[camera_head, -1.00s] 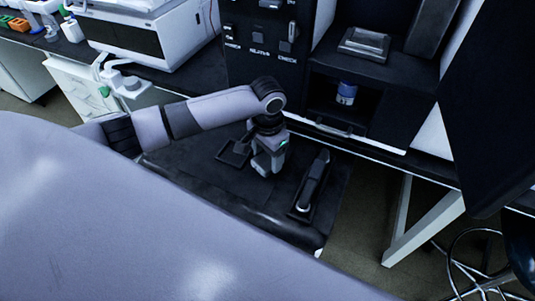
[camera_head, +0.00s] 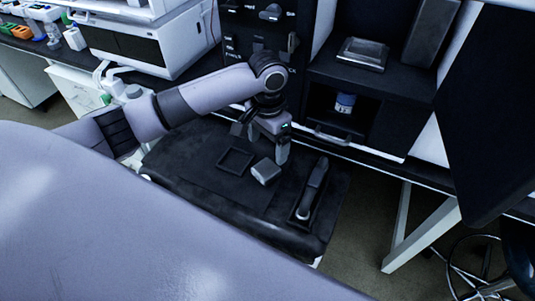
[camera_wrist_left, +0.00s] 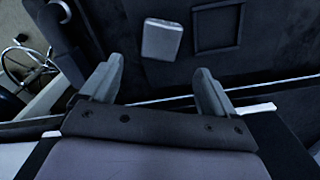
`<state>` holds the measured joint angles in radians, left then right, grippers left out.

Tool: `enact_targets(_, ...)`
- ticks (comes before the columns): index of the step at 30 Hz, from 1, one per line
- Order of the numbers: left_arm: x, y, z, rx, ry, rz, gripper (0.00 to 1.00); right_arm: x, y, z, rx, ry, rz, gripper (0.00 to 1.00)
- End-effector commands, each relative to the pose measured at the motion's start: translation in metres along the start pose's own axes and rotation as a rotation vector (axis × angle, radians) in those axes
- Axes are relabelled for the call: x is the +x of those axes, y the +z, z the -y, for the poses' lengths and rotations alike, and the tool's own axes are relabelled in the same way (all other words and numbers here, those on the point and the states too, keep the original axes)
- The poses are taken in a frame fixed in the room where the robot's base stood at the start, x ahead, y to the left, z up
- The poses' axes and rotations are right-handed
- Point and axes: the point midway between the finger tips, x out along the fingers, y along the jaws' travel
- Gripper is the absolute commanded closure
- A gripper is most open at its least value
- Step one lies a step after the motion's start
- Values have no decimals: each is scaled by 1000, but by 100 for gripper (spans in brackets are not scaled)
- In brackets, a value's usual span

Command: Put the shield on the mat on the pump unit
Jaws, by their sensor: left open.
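A small light-grey block (camera_head: 265,171), which looks like the shield, lies on the dark mat (camera_head: 212,178), turned at an angle. In the left wrist view the block (camera_wrist_left: 162,39) lies beyond the fingertips, apart from them. My left gripper (camera_head: 262,138) is open and empty, just behind the block on the side toward the cabinets. Its two fingers also show spread in the left wrist view (camera_wrist_left: 158,85). I cannot tell for certain which unit is the pump unit; the black stack with a shelf (camera_head: 388,82) stands at the back right. My right gripper is not in view.
An empty square black frame (camera_head: 236,160) lies left of the block. A black holder with a long dark tool (camera_head: 314,190) lies to its right. A silver-topped item (camera_head: 362,54) sits on the stack, and a white-blue jar (camera_head: 345,101) stands in its recess. A stool (camera_head: 480,270) is at lower right.

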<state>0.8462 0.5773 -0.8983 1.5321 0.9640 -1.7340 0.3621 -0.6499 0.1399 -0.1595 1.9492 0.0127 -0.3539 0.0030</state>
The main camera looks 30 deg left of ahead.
Motion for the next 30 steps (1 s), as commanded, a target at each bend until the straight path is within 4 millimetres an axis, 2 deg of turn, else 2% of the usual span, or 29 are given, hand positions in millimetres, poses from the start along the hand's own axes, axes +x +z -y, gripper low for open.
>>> enact_targets(1,-12,-1,0,1,-1,-4,11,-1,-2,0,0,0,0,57)
enact_targets(3,-23,-1,0,1,-1,-4,11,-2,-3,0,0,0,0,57)
enact_targets(9,-41,0,0,-1,0,0,11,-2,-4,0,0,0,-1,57)
enact_targets(30,-42,0,0,0,0,1,11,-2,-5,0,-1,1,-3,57)
